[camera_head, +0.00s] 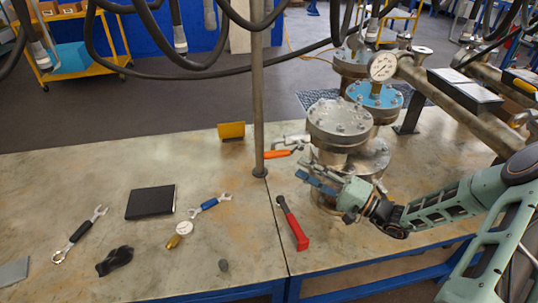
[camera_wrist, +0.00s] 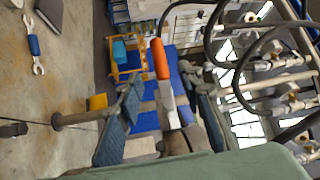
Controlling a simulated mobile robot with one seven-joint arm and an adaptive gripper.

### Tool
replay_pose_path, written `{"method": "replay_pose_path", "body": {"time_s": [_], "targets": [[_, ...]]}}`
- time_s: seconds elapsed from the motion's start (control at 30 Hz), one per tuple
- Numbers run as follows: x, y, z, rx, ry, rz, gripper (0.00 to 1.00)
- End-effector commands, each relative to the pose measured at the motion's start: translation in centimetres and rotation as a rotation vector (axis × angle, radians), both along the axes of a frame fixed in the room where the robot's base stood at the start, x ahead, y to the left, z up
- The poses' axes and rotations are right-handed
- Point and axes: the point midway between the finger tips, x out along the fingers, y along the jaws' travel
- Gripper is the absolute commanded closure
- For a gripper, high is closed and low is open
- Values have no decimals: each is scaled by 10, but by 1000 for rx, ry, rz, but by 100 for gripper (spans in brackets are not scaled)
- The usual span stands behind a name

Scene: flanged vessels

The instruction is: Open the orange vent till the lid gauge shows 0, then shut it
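The orange vent handle (camera_head: 279,153) points left from the side of the front flanged vessel (camera_head: 340,125), below a grey metal fitting (camera_head: 293,139). In the wrist view the orange handle (camera_wrist: 159,58) stands on its grey lever, between and beyond my fingers. My gripper (camera_head: 307,175) is at the vessel's left side, just right of and below the handle. The wrist view shows my gripper (camera_wrist: 165,88) open, its two blue-padded fingers apart; I cannot tell whether either touches the lever. A round white gauge (camera_head: 382,67) stands above the blue flange behind; its reading is too small to tell.
A vertical grey post (camera_head: 258,90) rises just left of the handle. A red-handled tool (camera_head: 292,222), a blue wrench (camera_head: 209,206), a black notebook (camera_head: 150,202) and a yellow block (camera_head: 231,130) lie on the bench (camera_head: 80,175). Black hoses hang above. Pipes run at right.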

Motion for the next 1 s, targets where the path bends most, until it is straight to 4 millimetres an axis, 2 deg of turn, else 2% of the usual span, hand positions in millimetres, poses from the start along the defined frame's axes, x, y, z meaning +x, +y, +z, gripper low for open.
{"method": "replay_pose_path", "body": {"time_s": [0.53, 0.7, 1.0], "targets": [[41, 79, 13, -1, 2, 6, 66], [48, 91, 14, -2, 1, 4, 66], [49, 93, 14, -3, 2, 4, 66]]}}
